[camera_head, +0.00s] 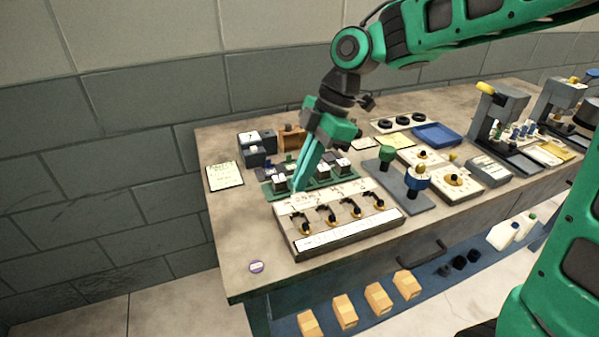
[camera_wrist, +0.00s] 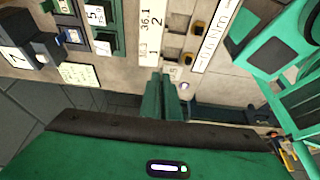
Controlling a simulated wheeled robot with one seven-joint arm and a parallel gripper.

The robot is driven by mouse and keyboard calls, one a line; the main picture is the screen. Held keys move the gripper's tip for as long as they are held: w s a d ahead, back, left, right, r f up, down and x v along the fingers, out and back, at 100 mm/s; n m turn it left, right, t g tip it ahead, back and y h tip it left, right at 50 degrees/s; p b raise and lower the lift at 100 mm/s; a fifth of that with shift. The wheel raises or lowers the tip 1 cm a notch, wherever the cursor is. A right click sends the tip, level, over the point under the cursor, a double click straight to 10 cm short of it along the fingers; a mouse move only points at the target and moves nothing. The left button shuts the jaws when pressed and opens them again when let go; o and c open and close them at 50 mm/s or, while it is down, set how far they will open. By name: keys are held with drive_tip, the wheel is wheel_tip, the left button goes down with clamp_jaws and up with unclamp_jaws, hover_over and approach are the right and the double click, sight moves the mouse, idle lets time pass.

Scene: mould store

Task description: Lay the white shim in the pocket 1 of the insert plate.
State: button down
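My gripper (camera_head: 299,187) points down over the left of the table, its two fingers close together, near the back left corner of a pale labelled board with a row of dark and orange fittings (camera_head: 345,241). This board may be the insert plate, but I cannot tell for sure. It also shows in the wrist view (camera_wrist: 152,27), with numbers on its label. The fingertips also show in the wrist view (camera_wrist: 161,80), with nothing clear between them. I cannot pick out the white shim or pocket 1. The gripper hides part of the area behind it.
A green tray (camera_head: 266,190) with several dark blocks lies behind the board. A small purple disc (camera_head: 256,267) lies at the front left. The table's front left is mostly clear.

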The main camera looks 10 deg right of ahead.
drive_tip(key=shift+a+f, duration=0.1)
drive_tip(key=shift+a, duration=0.05)
drive_tip(key=shift+f, duration=0.15)
drive_tip(key=shift+s+f, duration=0.1)
drive_tip(key=shift+f, duration=2.25)
drive_tip(key=shift+s+f, duration=0.1)
drive_tip(key=shift+f, duration=0.8)
drive_tip(key=c, duration=1.9)
unclamp_jaws()
drive_tip(key=c, duration=0.4)
drive_tip(key=shift+r, duration=0.85)
drive_tip(key=shift+r, duration=2.9)
